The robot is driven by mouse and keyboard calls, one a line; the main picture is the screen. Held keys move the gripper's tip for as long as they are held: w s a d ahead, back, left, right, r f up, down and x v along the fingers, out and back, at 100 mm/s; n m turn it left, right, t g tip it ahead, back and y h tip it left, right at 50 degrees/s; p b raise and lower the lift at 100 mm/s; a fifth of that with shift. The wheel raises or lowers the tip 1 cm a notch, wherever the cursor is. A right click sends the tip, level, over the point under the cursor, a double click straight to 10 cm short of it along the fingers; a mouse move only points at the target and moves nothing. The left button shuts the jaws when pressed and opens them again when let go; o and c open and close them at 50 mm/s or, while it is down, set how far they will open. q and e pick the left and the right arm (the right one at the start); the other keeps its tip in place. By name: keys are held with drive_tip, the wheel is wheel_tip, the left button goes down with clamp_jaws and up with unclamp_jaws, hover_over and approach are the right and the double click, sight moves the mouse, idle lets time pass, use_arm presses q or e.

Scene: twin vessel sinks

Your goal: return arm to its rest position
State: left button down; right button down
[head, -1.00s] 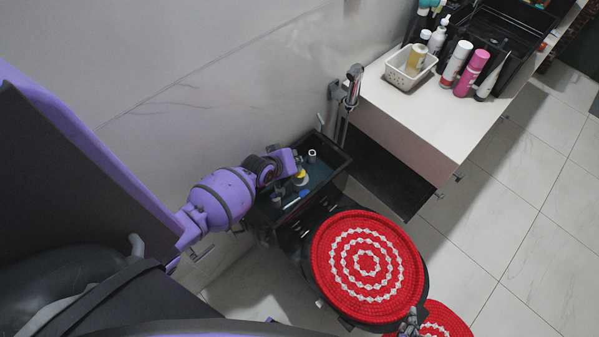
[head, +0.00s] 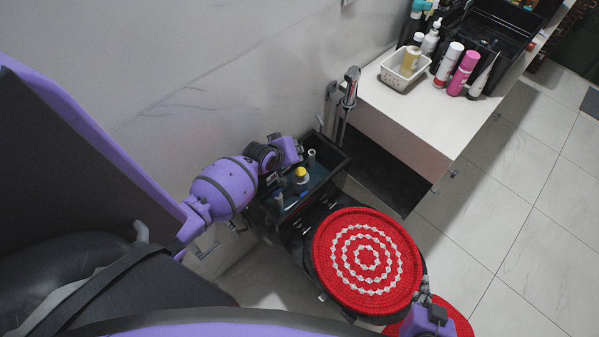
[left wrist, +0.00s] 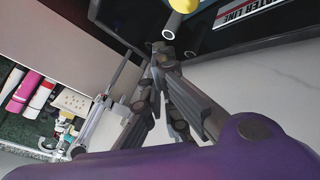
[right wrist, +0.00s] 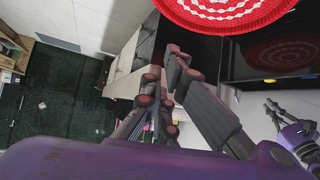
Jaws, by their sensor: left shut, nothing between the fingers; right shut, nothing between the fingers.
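My left arm (head: 225,190) reaches from the left in the head view, its purple wrist over the back edge of a dark tray (head: 335,175). Its fingers are hard to make out there. In the left wrist view, my left gripper (left wrist: 163,58) is shut and empty, close to the tray holding a yellow-topped item (left wrist: 184,5). My right gripper (head: 424,287) is at the lower right of the head view, beside the rim of a round red-and-white woven cover (head: 367,258). In the right wrist view it is shut and empty (right wrist: 174,60), below the cover.
A white counter (head: 400,120) with a white basket (head: 405,70), bottles and a black box stands at the upper right. A tap-like fixture (head: 348,90) rises behind the tray. A second red cover (head: 460,322) lies lower right. Tiled floor (head: 530,200) on the right is clear.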

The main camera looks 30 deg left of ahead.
use_arm(q)
drive_tip(key=shift+s+f, duration=0.1)
drive_tip(key=shift+f, duration=0.05)
use_arm(e)
drive_tip(key=shift+s+f, duration=0.15)
drive_tip(key=shift+s, duration=0.05)
drive_tip(key=shift+s+f, duration=0.25)
drive_tip(key=shift+s, duration=0.25)
drive_tip(key=shift+w+d, duration=0.1)
